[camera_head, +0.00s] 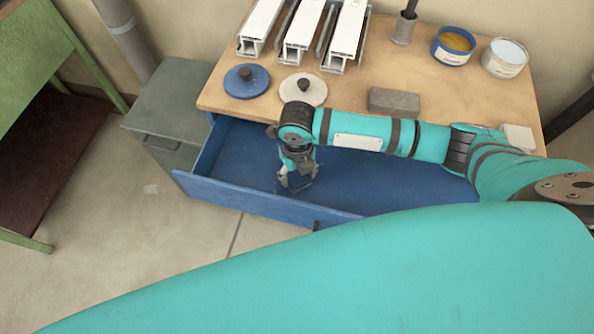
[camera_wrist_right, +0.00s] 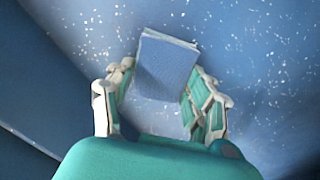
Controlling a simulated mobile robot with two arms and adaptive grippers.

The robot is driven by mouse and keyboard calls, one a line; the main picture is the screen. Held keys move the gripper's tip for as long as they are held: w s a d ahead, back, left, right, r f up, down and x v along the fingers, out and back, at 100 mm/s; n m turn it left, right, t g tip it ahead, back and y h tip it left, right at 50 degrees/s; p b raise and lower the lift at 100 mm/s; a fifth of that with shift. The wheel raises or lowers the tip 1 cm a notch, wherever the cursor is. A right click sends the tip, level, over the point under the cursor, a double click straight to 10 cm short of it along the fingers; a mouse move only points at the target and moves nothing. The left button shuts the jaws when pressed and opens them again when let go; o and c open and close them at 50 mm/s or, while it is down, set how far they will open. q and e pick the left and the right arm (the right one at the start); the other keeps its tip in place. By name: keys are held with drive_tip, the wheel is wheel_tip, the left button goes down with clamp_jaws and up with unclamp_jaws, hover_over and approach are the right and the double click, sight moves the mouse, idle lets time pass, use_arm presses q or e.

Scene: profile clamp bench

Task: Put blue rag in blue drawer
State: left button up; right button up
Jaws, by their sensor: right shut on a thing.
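The blue drawer (camera_head: 262,200) is pulled open under the wooden bench top. My right gripper (camera_head: 297,184) points down inside the drawer, over its left half. In the right wrist view, my right gripper (camera_wrist_right: 160,105) is shut on the blue rag (camera_wrist_right: 166,66), a folded light-blue cloth between its fingers. The speckled blue drawer floor (camera_wrist_right: 265,70) lies behind the rag; I cannot tell whether the rag touches it. In the head view the rag is mostly hidden by the gripper. My left gripper is not in view.
The bench top (camera_head: 450,110) carries white profiles (camera_head: 302,30), a blue lid (camera_head: 246,82), a white lid (camera_head: 303,90), a grey block (camera_head: 394,103) and two tins (camera_head: 453,46). A grey-green cabinet (camera_head: 165,110) stands left of the drawer. The floor in front is clear.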

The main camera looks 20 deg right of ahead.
sight(297, 175)
drive_tip(key=o, duration=1.1)
drive_tip(key=shift+f, duration=0.1)
wheel_tip(297, 175, up, 8)
drive_tip(key=shift+f, duration=0.1)
